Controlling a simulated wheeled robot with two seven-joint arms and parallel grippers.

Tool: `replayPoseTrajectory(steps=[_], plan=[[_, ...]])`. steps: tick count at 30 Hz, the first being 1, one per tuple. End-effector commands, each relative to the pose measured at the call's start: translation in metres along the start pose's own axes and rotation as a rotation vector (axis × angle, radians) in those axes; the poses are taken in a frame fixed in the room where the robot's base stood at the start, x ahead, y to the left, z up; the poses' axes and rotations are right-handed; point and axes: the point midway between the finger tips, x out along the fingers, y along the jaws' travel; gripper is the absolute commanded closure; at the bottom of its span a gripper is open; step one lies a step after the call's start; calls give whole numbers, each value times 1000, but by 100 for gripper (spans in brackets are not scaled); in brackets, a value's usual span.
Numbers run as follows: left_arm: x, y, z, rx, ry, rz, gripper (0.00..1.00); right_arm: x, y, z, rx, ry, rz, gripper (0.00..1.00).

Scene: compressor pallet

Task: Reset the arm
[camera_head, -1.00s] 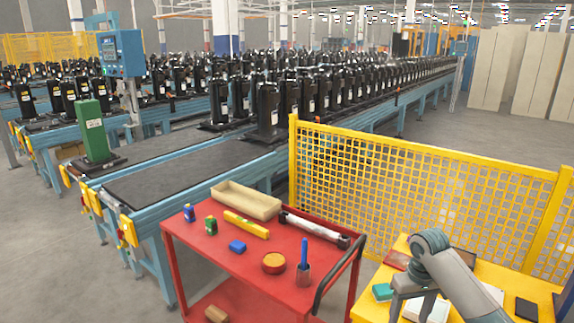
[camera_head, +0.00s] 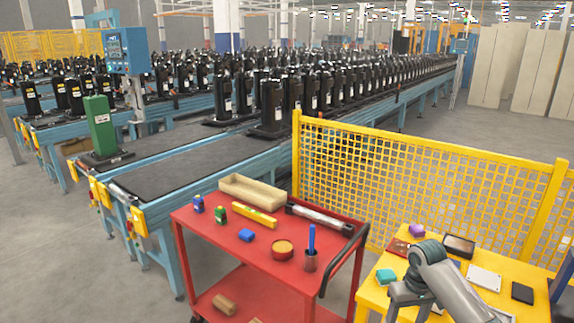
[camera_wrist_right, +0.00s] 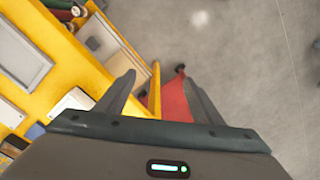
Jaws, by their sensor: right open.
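My right arm (camera_head: 440,280) is bent over the yellow table (camera_head: 377,298) at the lower right of the head view. In the right wrist view my right gripper (camera_wrist_right: 160,77) points down with its two fingers wide apart. Nothing is between the fingers. Below them show the edge of the yellow table, the grey floor and a red part, likely the cart. My left arm and gripper are not in view.
A red cart (camera_head: 205,222) with tools and a beige tray (camera_head: 253,195) stands left of the table. Conveyors with black compressors and one green compressor (camera_head: 102,127) fill the left. Grey floor lies open at far left.

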Motion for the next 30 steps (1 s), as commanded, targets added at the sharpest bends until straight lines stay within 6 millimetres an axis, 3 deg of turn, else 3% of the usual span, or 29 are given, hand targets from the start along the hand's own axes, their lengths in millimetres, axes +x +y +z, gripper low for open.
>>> replayPoseTrajectory(steps=[5,11,17,23,30], plan=[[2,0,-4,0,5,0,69,33,-3,3,16,9,-12,39],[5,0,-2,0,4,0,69,88,-5,11,41,26,-23,39],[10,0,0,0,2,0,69,177,-10,38,74,46,-29,39],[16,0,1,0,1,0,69,280,-14,89,97,69,-15,39],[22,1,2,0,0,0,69,387,-23,175,95,84,12,39]])
